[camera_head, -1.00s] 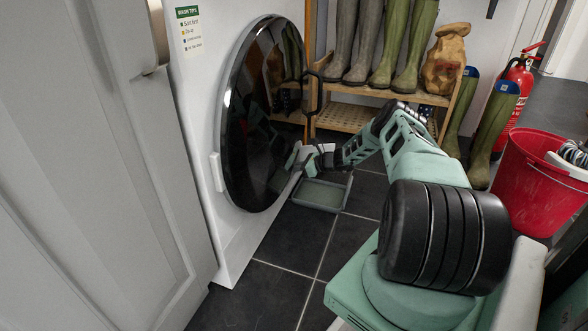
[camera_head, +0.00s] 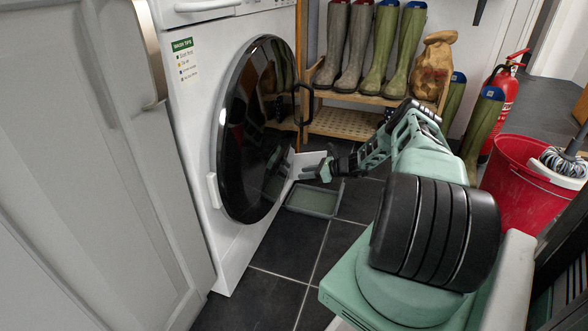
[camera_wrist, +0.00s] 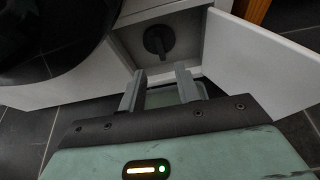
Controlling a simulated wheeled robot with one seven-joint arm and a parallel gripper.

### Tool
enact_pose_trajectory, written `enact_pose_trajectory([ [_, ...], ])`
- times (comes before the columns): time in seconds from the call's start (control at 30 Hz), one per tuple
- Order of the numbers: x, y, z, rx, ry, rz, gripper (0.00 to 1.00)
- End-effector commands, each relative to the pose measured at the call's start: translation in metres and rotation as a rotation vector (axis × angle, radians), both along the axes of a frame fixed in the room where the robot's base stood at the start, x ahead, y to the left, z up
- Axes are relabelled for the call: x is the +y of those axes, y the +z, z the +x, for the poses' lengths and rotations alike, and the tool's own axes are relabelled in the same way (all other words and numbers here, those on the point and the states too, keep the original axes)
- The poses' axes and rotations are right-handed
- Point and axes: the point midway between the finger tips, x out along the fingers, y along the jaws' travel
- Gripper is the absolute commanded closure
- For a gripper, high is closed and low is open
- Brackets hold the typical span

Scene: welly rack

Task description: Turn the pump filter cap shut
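The pump filter cap (camera_wrist: 157,41) is a dark round knob with a raised grip bar, standing roughly upright in the picture. It sits in a recess low on the front of the white washing machine (camera_head: 200,110). The recess's white flap (camera_wrist: 262,62) stands open on the right in the wrist view. My gripper (camera_wrist: 160,88) is open and empty, its two grey fingers pointing toward the cap with a gap before it. In the head view my gripper (camera_head: 318,172) is low beside the machine's round door, which hides the cap there.
A shallow grey tray (camera_head: 314,199) lies on the tiles below my gripper. The machine's black door (camera_head: 255,130) hangs close on the left. A wooden boot rack (camera_head: 350,123) stands behind; a red bucket (camera_head: 510,180) and fire extinguisher (camera_head: 503,90) are at the right.

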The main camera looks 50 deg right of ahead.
Motion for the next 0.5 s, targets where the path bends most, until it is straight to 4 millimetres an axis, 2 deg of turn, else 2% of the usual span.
enact_pose_trajectory([
  [0.03, -0.005, 0.011, -0.011, 0.001, -0.003, 0.002, 0.67],
  [0.2, -0.019, 0.024, -0.042, 0.000, -0.002, 0.000, 0.67],
  [0.33, -0.025, 0.029, -0.060, 0.000, -0.003, 0.001, 0.67],
  [0.5, -0.030, 0.032, -0.071, 0.001, 0.000, 0.000, 0.67],
])
